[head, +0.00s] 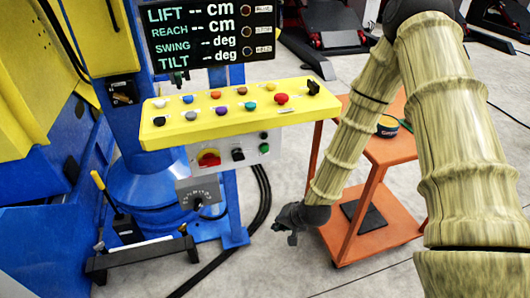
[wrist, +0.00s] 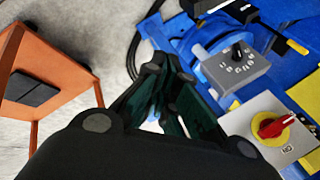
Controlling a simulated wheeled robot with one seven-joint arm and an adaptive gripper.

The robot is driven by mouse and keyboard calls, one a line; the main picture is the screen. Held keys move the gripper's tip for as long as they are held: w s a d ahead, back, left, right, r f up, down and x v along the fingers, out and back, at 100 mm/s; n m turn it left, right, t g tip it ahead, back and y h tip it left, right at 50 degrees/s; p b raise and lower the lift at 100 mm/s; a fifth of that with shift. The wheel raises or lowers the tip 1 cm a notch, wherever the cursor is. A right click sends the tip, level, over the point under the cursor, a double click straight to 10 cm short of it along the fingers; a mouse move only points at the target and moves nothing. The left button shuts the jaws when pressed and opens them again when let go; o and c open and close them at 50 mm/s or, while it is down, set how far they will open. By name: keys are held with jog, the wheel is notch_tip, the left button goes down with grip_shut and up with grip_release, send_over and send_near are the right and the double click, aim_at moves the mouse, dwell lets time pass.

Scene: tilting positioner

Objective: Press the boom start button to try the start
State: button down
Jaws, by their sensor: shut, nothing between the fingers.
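A yellow control panel (head: 215,126) with several coloured buttons stands in front of the blue machine in the head view. The labels are too small to read, so I cannot tell which button is boom start. A grey box (head: 222,165) under the panel carries a red rotary switch (head: 209,158), a black switch (head: 238,154) and a green button (head: 264,147). The red switch also shows in the wrist view (wrist: 275,125). My gripper (head: 284,234) is shut and empty, below and right of the panel, apart from it. Its fingers (wrist: 165,85) meet in the wrist view.
A display (head: 213,32) above the panel shows LIFT, REACH, SWING and TILT with dashes. A grey dial box (head: 200,193) hangs below the grey box. An orange cart (head: 375,236) stands close to the right of my gripper. Black cables (head: 262,205) run down to the floor.

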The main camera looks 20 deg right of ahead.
aim_at(265, 149)
jog(key=w+d+r+m+t+y, duration=0.1)
jog(key=w+r+m+t, duration=0.2)
jog(key=w+r, duration=0.8)
jog(key=shift+w+d+r+b, duration=0.2)
jog(key=shift+w+d+b, duration=0.15)
jog(key=shift+w, duration=0.15)
jog(key=w+b, duration=0.1)
jog(key=w, duration=0.7)
jog(key=shift+w+a, duration=0.15)
jog(key=shift+w, duration=0.2)
jog(key=shift+w, duration=0.15)
dwell(0.6)
jog(key=shift+w, duration=0.3)
jog(key=shift+w, duration=0.45)
dwell(0.9)
jog(key=shift+s, duration=0.9)
